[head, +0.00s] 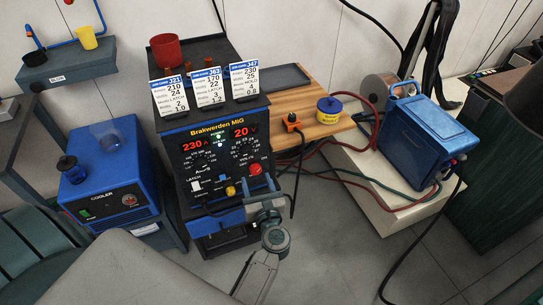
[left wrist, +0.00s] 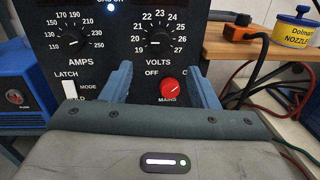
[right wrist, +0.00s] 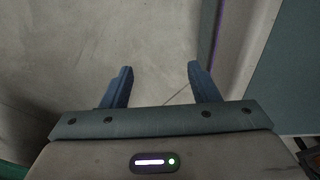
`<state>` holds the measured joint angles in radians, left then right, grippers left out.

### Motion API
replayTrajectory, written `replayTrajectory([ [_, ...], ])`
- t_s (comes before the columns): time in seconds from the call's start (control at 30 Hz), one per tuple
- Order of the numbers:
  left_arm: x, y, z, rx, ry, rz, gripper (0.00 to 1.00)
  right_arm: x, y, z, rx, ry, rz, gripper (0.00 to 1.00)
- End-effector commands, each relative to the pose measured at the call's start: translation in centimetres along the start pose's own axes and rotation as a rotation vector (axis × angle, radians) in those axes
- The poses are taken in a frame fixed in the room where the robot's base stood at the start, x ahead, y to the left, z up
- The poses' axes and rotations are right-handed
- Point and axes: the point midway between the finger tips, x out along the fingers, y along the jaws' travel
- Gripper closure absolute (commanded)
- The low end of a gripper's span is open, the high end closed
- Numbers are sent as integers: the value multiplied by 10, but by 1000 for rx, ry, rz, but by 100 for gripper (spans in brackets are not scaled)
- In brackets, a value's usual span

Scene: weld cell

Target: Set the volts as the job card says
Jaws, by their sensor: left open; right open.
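The welder (head: 181,133), labelled Brakwerden MIG, shows 230 A and 20 V in red. Its volts knob (head: 241,149) is black; the left wrist view shows this knob (left wrist: 158,41) on a dial marked 19 to 27. Three job cards stand on top: J21 (head: 169,96) reads 24 volts, J63 (head: 208,88) reads 22, J47 (head: 244,82) reads 25. My left gripper (head: 263,193) is open and empty before the lower right of the panel. In its wrist view, its fingers (left wrist: 162,78) sit below the volts knob, apart from it. My right gripper (right wrist: 161,75) is open and empty.
The red mains knob (left wrist: 169,87) lies between my left fingers in view; the amps knob (left wrist: 85,43) and white latch switch (left wrist: 69,90) are left. A blue cooler (head: 112,172) stands left, a wooden shelf (head: 318,124) and cables right. My right gripper faces bare floor.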

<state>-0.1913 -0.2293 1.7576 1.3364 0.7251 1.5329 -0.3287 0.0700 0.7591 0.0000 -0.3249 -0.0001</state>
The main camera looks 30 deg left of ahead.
Motion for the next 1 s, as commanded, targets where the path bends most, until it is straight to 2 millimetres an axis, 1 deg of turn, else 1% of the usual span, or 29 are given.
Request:
replayTrajectory([
  [0.07,8,0,3,-7,-3,3,46,-2,2,-5,-1,10,2,45],
  [0.1,13,0,3,-5,-3,2,46,-2,8,-4,-3,13,8,45],
  [0.17,23,1,4,-3,-4,2,46,-1,15,5,-4,6,15,45],
  [0.2,30,0,4,-2,-4,1,46,-2,15,10,-4,4,15,45],
  [0.4,69,0,2,0,-4,1,46,-8,13,10,-3,4,12,45],
  [0.5,85,1,2,0,-3,1,46,-9,12,11,-3,2,12,45],
  [0.6,97,0,1,0,-2,1,46,-9,12,12,-3,2,11,45],
  [0.77,105,0,0,-1,0,1,46,-9,12,12,-3,2,11,45],
  [1.0,106,0,0,0,0,0,46,-9,11,12,-3,2,11,45],
])
